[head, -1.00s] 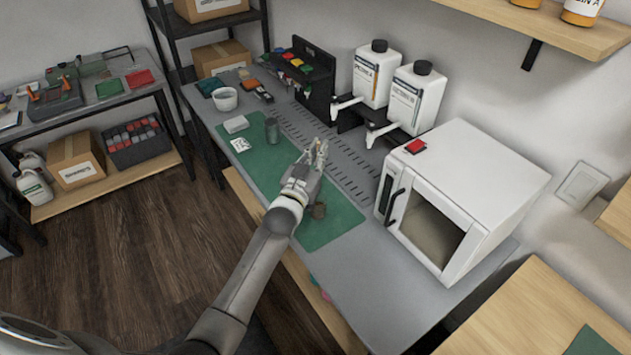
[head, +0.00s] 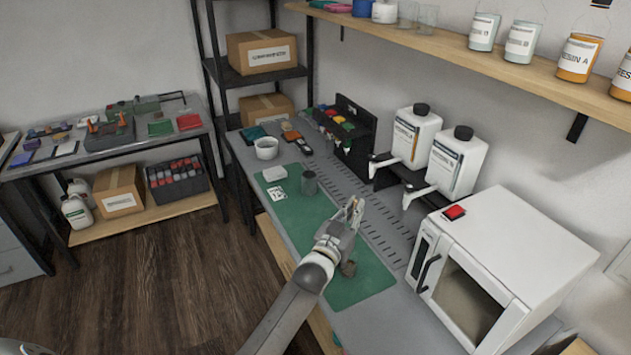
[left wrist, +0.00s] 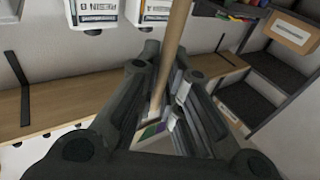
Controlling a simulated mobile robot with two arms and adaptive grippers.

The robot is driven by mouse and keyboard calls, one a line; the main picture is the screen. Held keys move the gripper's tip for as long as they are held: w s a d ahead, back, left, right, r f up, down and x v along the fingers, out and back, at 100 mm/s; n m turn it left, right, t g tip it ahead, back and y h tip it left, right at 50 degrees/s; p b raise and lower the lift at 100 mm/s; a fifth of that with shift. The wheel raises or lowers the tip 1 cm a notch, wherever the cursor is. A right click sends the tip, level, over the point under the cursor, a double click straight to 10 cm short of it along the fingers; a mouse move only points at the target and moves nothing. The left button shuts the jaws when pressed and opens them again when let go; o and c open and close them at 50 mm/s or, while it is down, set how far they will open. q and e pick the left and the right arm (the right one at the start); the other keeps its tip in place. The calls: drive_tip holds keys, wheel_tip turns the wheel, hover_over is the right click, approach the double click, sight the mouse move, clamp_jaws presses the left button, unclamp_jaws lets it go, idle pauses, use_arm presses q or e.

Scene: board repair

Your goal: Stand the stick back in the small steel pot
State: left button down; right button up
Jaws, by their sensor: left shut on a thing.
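The small steel pot (head: 309,184) is a grey cylinder standing on the green mat (head: 365,285) in the head view. My left gripper (head: 352,212) is above the mat, to the right of the pot and nearer to me. In the left wrist view my left gripper (left wrist: 160,98) is shut on the stick (left wrist: 177,40), a pale wooden rod that runs up out of the picture. In the head view the stick is too small to make out clearly. My right gripper is in neither view.
Dispenser bottles (head: 412,137) and a white oven (head: 500,265) stand along the right.

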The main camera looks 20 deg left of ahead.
use_arm(q)
drive_tip(key=s+r, duration=0.2)
drive_tip(key=s, duration=1.3)
drive_tip(key=s+r+y, duration=0.1)
drive_tip(key=s+r, duration=0.1)
drive_tip(key=s, duration=1.4)
drive_tip(key=shift+s+d+r+n, duration=0.15)
drive_tip(key=shift+d+r+n, duration=0.1)
drive_tip(key=shift+d+n, duration=0.2)
